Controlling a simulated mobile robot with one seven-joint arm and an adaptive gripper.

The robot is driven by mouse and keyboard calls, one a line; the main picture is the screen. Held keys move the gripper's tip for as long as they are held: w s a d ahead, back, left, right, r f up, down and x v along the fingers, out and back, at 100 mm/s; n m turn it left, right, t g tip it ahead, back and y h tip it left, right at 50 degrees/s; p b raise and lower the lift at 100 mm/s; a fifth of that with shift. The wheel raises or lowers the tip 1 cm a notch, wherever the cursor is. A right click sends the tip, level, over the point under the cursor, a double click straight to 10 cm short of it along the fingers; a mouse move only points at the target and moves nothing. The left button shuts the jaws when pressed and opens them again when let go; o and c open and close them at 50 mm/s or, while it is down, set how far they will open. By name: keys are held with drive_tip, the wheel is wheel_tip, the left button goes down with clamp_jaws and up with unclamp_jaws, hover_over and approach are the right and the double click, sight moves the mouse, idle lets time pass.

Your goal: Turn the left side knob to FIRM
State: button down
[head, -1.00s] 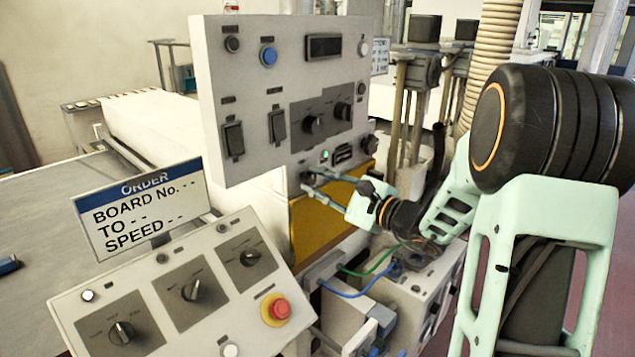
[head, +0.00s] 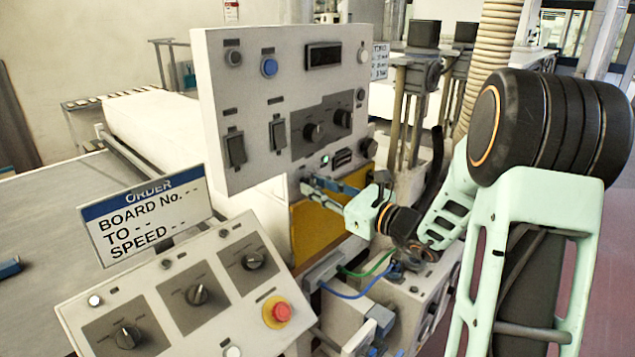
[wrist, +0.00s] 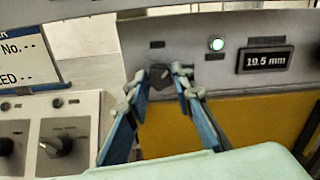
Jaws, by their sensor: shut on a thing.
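A small dark knob (wrist: 158,76) sits on the pale side panel (wrist: 185,48), left of a lit green lamp, in the wrist view. My gripper (wrist: 160,88) has its two blue-sided fingers either side of the knob and is shut on it. In the head view my gripper (head: 305,186) reaches the side panel's left end, below the upright control panel; the fingers hide the knob there. The knob's pointer and any FIRM mark cannot be read.
A lit green lamp (wrist: 216,44) and a display reading 19.5 mm (wrist: 266,59) are right of the knob. The upright panel (head: 225,80) overhangs. An order sign (head: 145,215) and sloped console (head: 190,270) with knobs and a red button (head: 281,312) stand front left.

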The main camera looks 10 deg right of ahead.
drive_tip(key=m+p, duration=0.4)
drive_tip(key=m, duration=0.1)
drive_tip(key=shift+r+m, duration=0.2)
drive_tip(key=shift+m, duration=0.1)
drive_tip(key=shift+f+m+p, duration=0.15)
drive_tip(key=shift+m+p, duration=1.25)
drive_tip(key=shift+m, duration=0.4)
drive_tip(key=c, duration=1.7)
unclamp_jaws()
drive_tip(key=shift+o, duration=0.2)
drive_tip(key=v, duration=1.2)
